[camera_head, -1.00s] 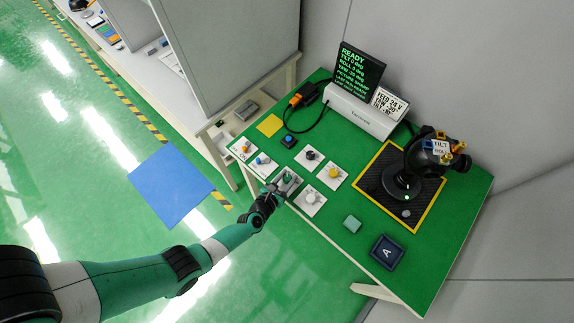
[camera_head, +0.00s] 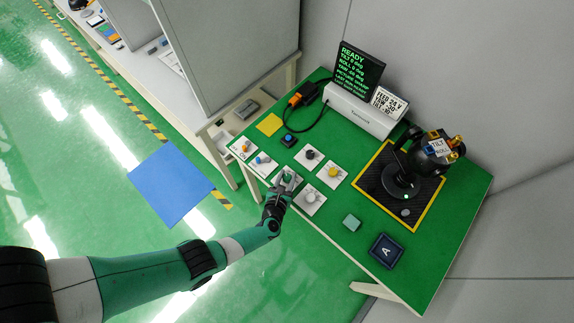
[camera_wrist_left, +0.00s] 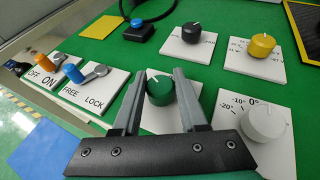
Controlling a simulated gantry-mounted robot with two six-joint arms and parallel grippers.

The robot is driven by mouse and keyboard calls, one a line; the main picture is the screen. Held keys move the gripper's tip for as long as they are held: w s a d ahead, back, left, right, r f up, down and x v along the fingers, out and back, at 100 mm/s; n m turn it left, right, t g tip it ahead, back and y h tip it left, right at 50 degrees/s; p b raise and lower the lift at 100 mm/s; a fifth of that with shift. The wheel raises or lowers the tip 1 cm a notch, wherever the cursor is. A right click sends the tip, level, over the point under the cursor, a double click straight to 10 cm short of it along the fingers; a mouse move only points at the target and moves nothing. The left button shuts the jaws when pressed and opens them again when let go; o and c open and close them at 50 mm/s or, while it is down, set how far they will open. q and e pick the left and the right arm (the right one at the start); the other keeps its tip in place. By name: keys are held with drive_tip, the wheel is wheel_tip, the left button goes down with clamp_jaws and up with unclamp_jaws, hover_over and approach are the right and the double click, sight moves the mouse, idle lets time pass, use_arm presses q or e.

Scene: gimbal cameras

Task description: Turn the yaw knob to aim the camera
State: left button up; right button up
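My left gripper (camera_head: 283,184) is at the green knob (camera_wrist_left: 160,88) on its white plate at the near edge of the table. In the left wrist view, its two fingers stand on either side of that knob and appear closed against it; the knob's white pointer mark shows. The plate's label is mostly hidden by the fingers. The camera on its gimbal (camera_head: 430,158) stands on a black mat with a yellow border, with TILT and ROLL labels. A black screen (camera_head: 359,71) reads READY above tilt, roll and yaw lines. My right gripper is not in view.
Beside the green knob are a white knob (camera_wrist_left: 263,122), a yellow knob (camera_wrist_left: 263,45), a black knob (camera_wrist_left: 191,32) and the FREE/LOCK lever plate (camera_wrist_left: 88,92). A blue button (camera_wrist_left: 138,25) lies beyond.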

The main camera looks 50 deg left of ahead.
use_arm(q)
drive_tip(key=o, duration=0.4)
drive_tip(key=shift+o, duration=0.2)
drive_tip(key=shift+s+d+r, duration=0.1)
drive_tip(key=shift+r, duration=0.1)
drive_tip(key=p+v, duration=0.5)
drive_tip(key=v, duration=0.6)
drive_tip(key=shift+p, duration=0.3)
